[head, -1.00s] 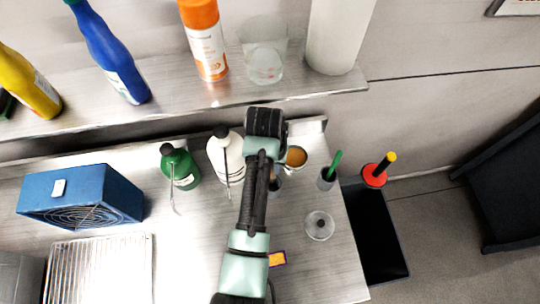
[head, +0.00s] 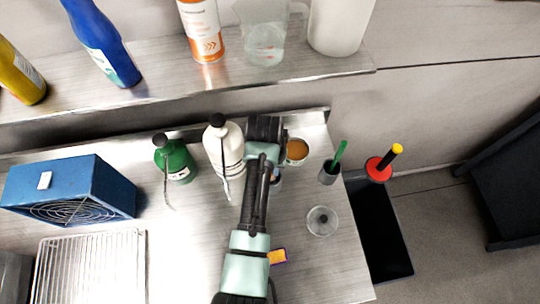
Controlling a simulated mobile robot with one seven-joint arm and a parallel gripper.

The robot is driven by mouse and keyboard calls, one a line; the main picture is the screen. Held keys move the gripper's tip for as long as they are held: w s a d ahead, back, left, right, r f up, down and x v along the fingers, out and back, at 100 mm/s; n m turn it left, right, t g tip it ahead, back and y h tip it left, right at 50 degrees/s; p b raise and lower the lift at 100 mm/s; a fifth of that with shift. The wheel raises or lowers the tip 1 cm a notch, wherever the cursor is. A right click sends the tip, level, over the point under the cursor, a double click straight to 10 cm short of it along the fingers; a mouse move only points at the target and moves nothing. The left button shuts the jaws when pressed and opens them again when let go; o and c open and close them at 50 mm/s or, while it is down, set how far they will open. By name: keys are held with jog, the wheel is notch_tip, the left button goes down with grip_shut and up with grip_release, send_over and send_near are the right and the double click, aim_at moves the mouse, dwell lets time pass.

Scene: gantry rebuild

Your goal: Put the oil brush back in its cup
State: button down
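A green handle (head: 340,152) stands tilted in a small grey cup (head: 328,174) near the right end of the steel counter. It may be the oil brush; its lower end is hidden inside the cup. A round container with orange-brown contents (head: 297,151) stands to the left of it. The end of my arm, with my gripper (head: 266,130), is over the counter left of that container. The fingers are hidden under the arm, so I cannot see whether they hold anything. A small greyish thing (head: 276,180) shows partly from behind my arm.
A white bottle (head: 223,152) and a green bottle (head: 176,160) stand left of my arm. A round clear dish (head: 322,221) lies at right. A shelf (head: 170,88) with bottles overhangs the back. A dark bin (head: 380,235) stands beyond the counter's right edge.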

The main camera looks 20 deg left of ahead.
jog(key=shift+f, duration=0.15)
jog(key=c, duration=0.7)
grip_release()
jog(key=shift+o, duration=0.2)
notch_tip(320, 180, up, 13)
jog(key=s+b, duration=0.1)
jog(key=shift+s, duration=0.25)
jog(key=shift+f, duration=0.1)
